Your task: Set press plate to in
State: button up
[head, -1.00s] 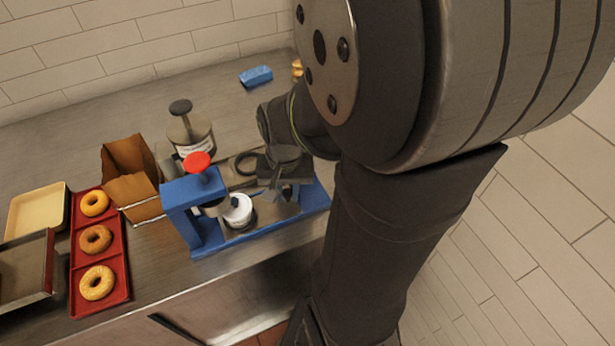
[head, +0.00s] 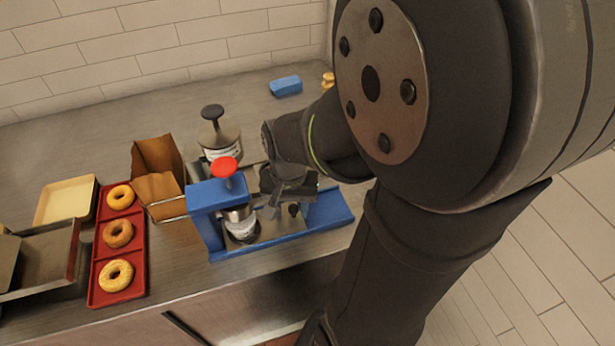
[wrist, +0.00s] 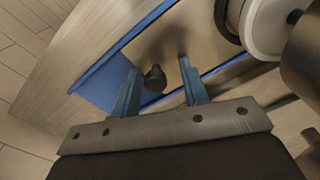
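The blue-framed press (head: 206,218) with a red knob (head: 224,167) stands on the counter. Its metal head (head: 238,212) is over a white, dark-based round piece (head: 243,230), which sits on the bare metal press plate (head: 272,228). A small dark upright knob (head: 293,209) stands at the press's right part; it also shows in the wrist view (wrist: 155,78). My gripper (wrist: 158,88) is open, its two blue-grey fingers either side of that knob with gaps. In the head view my gripper (head: 272,205) is over the press, its tips partly hidden.
A red tray (head: 132,238) of bagels, a brown paper bag (head: 158,165) and pale and metal trays are at the left. A canister with a black knob (head: 212,112) stands behind the press. A blue block (head: 286,86) lies near the wall.

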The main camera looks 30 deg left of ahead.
notch_tip(320, 180, up, 18)
jog(key=shift+f, duration=0.25)
dwell(0.3)
notch_tip(320, 180, down, 18)
jog(key=shift+r, duration=0.2)
jog(key=shift+w+d, duration=0.1)
dwell(0.4)
